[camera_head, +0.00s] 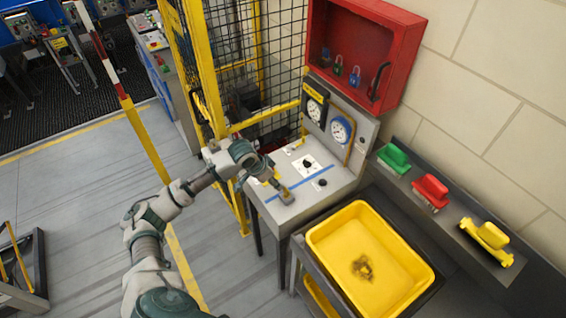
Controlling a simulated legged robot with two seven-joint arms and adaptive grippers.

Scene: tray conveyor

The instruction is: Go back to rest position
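My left arm comes up from the bottom left. Its gripper (282,190) is over the front left part of the grey control panel (325,207), close to its top surface. The fingers are small and dark here, so I cannot tell whether they are open or shut, or whether they touch the panel. The panel has a blue line, a dark knob (308,162) on a white plate and another dark knob (322,182). My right gripper is not in view.
A yellow tray (415,262) with a dark patch inside stands right of the panel. Green (394,158), red (431,190) and yellow (488,239) handled items sit on a ledge. A red cabinet (412,45) and yellow-framed mesh fence (205,70) stand behind. Floor at left is mostly clear.

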